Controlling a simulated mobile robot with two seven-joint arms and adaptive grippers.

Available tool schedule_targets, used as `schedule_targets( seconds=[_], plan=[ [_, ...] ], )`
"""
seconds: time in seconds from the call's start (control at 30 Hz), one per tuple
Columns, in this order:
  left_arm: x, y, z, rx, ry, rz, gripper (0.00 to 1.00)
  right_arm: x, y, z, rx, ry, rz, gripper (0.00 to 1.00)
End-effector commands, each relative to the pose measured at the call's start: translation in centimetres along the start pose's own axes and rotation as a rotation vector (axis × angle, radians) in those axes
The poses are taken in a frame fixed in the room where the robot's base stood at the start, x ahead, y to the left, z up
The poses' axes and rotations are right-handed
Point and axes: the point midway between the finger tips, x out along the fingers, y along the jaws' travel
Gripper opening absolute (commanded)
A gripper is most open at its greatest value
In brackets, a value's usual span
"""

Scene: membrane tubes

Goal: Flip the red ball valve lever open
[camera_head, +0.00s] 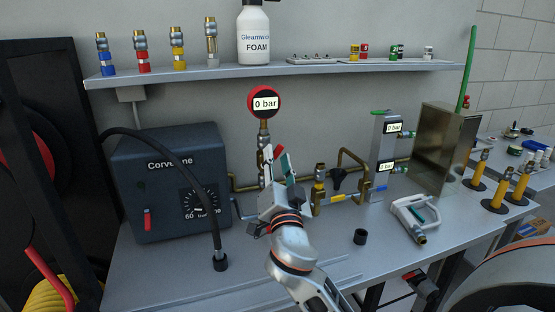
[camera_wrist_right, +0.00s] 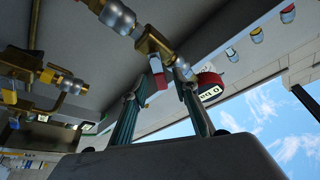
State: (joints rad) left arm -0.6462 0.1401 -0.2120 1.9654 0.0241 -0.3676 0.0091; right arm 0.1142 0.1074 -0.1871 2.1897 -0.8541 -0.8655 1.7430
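My right gripper (camera_head: 277,158) is raised in front of this pipe. In the wrist view its two fingers (camera_wrist_right: 160,82) are apart, with the lever between their tips. I cannot tell whether either finger touches it. My left gripper is not in view.
A dark Corvane box (camera_head: 168,185) with a black hose stands left. A shelf (camera_head: 290,69) holding fittings and a foam bottle (camera_head: 253,34) is above. The front bench is mostly clear.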

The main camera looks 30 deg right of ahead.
Motion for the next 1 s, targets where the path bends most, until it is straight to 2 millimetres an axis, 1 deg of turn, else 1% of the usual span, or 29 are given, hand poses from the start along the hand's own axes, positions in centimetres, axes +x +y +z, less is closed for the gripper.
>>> schedule_targets(
  seconds=[0.03, 0.13, 0.17, 1.0],
  plan=[
    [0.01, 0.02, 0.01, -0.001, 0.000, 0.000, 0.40, -0.01, 0.01, 0.01, 0.000, 0.000, 0.000, 0.29],
    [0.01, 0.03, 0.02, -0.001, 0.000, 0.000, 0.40, -0.02, 0.00, 0.00, 0.000, 0.000, 0.000, 0.03],
    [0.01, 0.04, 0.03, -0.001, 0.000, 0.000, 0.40, -0.02, 0.00, 0.01, 0.000, 0.000, 0.000, 0.00],
    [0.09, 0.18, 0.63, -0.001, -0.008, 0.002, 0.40, -0.05, -0.04, 0.04, -0.029, 0.000, -0.010, 0.00]
  ],
)
